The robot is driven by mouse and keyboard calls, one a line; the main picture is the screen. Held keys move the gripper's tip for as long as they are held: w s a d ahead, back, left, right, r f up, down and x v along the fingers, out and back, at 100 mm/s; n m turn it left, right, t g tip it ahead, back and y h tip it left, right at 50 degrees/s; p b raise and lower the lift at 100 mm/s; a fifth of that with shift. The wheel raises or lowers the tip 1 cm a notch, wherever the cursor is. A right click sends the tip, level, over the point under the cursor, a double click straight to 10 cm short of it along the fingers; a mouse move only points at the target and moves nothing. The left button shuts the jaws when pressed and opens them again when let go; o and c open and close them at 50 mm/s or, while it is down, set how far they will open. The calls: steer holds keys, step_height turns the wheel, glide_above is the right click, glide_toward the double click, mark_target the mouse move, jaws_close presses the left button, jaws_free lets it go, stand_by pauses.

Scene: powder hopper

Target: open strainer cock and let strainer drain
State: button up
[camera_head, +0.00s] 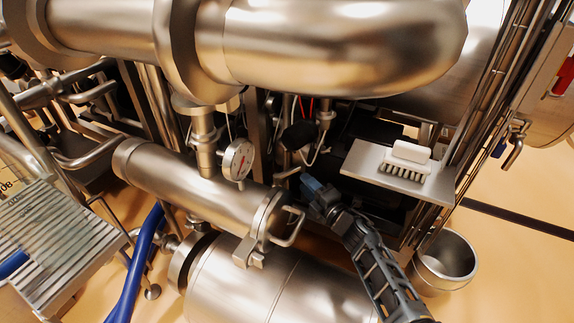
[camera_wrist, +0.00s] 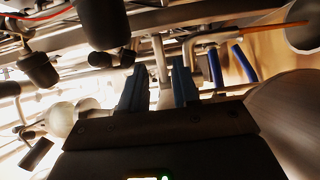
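The strainer is probably the horizontal steel cylinder (camera_head: 190,185) with a clamped end cap and a bent handle (camera_head: 291,226) on it. A round dial gauge (camera_head: 238,160) stands at its side. My gripper (camera_head: 314,187) is to the right of the end cap, its blue fingertips apart from the cap handle in the picture. In the wrist view my gripper (camera_wrist: 160,88) has its two blue fingers spread, with a gap between them. A steel rod or pipe (camera_wrist: 160,58) shows beyond that gap; contact cannot be told. I cannot tell which fitting is the strainer cock.
A steel shelf (camera_head: 365,165) with a white brush (camera_head: 408,160) is at the right. A steel bucket (camera_head: 446,261) stands on the floor. A large pipe (camera_head: 330,45) crosses above. A blue hose (camera_head: 140,262) runs at the left. Dark knobs (camera_wrist: 102,22) hang close by in the wrist view.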

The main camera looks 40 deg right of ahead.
mark_target(294, 172)
steer(key=w+b, duration=0.1)
steer(key=w, duration=0.1)
steer(key=w+b, duration=0.2)
steer(key=w+d+b, duration=0.1)
steer(key=w, duration=0.1)
steer(key=shift+w+f, duration=0.2)
steer(key=shift+w+d+r+b, duration=0.2)
steer(key=shift+w+b, duration=0.2)
steer(key=shift+w, duration=0.2)
steer(key=shift+c, duration=0.2)
jaws_close()
